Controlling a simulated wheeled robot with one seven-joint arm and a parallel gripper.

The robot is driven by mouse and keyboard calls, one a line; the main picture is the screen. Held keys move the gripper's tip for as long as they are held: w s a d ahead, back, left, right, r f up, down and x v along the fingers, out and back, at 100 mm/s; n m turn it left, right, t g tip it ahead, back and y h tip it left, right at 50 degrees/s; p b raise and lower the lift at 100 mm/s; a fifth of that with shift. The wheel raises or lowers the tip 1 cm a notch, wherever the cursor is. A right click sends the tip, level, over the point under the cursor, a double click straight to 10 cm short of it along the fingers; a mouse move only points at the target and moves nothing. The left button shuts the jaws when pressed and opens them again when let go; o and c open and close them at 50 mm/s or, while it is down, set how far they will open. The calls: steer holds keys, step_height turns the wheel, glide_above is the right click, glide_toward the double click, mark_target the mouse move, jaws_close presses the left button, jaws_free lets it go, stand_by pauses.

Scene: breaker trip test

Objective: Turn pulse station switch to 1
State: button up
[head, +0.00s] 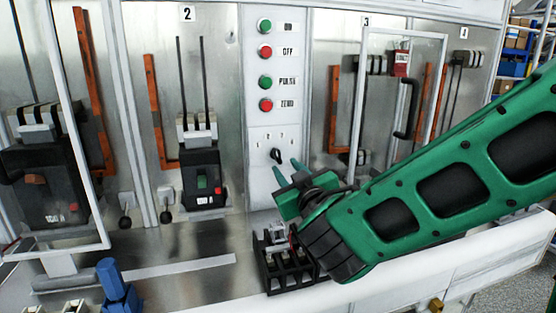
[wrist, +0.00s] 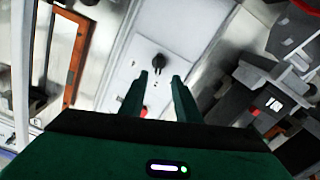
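My green gripper (head: 288,173) is just below and slightly right of the knob in the head view. Its two fingers (wrist: 163,75) are apart and hold nothing. The gripper does not appear to touch the knob. Which mark the knob points to is too small to tell for sure.
Green and red buttons (head: 265,66) run up the panel above the knob. A black breaker (head: 203,178) stands left of it in bay 2. An open framed door (head: 362,95) is at bay 3. A black rack (head: 287,268) and a blue part (head: 115,285) sit on the bench.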

mark_target(279, 157)
steer(key=x, duration=0.8)
steer(key=shift+w+d, duration=0.2)
steer(key=shift+w, duration=0.2)
jaws_close()
